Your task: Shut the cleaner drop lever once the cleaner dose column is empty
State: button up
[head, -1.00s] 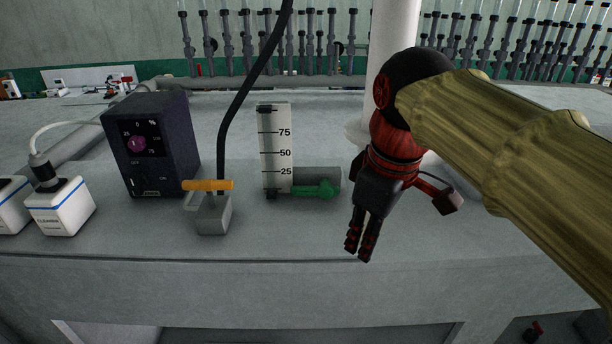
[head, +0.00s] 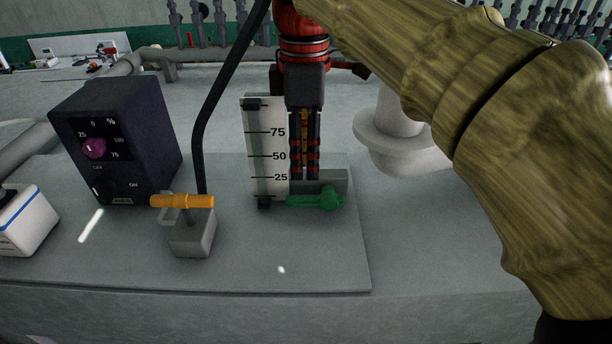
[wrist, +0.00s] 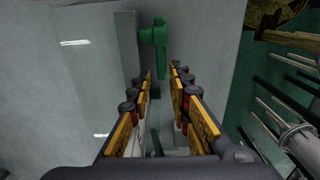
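The dose column (head: 266,150) is an upright white scale marked 25, 50 and 75 with dark end fittings. I see no coloured liquid against it, but cannot make out a level. A green lever (head: 318,201) lies roughly level at its foot, handle pointing left towards the column. My gripper (head: 305,176) points down just right of the scale, above and behind the green lever. In the wrist view, its fingers (wrist: 161,76) are apart with an empty gap. The green lever (wrist: 160,50) shows just beyond the fingertips, with no contact visible.
An orange lever (head: 182,201) sits level on a grey block left of the column, beside a black hose (head: 218,85). The front bench is clear.

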aim_at(305, 197)
jog(key=shift+f+p, duration=0.45)
jog(key=shift+f, duration=3.35)
jog(key=c, duration=0.3)
grip_shut()
